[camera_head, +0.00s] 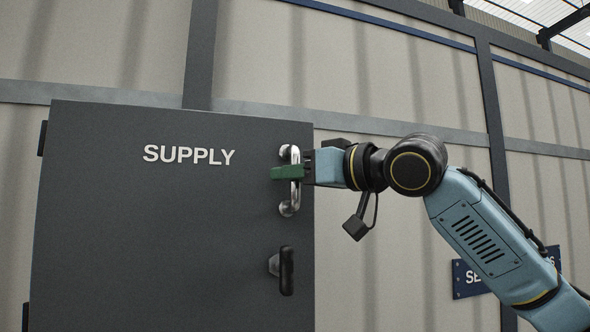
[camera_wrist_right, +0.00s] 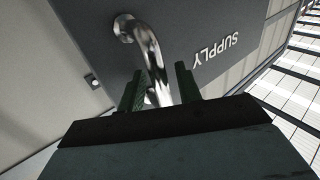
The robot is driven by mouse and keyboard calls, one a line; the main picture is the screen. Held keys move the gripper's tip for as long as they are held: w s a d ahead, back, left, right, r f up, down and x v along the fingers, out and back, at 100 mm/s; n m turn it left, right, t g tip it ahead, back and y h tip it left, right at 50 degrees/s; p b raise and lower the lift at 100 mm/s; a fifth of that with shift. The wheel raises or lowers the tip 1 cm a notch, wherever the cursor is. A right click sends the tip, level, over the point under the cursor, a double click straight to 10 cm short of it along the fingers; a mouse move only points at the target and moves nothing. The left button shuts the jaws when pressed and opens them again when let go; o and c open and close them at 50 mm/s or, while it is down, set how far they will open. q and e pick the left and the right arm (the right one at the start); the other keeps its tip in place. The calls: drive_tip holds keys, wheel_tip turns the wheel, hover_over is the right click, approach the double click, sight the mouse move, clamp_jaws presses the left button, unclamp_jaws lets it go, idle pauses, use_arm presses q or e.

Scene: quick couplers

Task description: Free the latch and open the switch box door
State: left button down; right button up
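The dark grey switch box door (camera_head: 150,230) is marked SUPPLY and fills the left of the head view. A shiny bent metal handle (camera_head: 288,207) stands upright near its right edge. A black latch lever (camera_head: 286,270) sits below the handle, pointing up and down. My right gripper (camera_head: 286,173) is at the handle's middle, its green fingers level with the bar. In the right wrist view, the handle (camera_wrist_right: 150,46) passes between the two fingers (camera_wrist_right: 160,88), nearer the left one, with a clear gap to the right one. My left gripper is not in view.
A beige panelled wall (camera_head: 400,85) with grey posts and rails stands behind. A blue sign (camera_head: 468,281) is partly hidden by my right arm. In the wrist view, a small dark fitting (camera_wrist_right: 92,80) sits on the pale surface beside the door.

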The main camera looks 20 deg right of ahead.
clamp_jaws()
drive_tip(key=shift+s, duration=0.1)
idle(0.3)
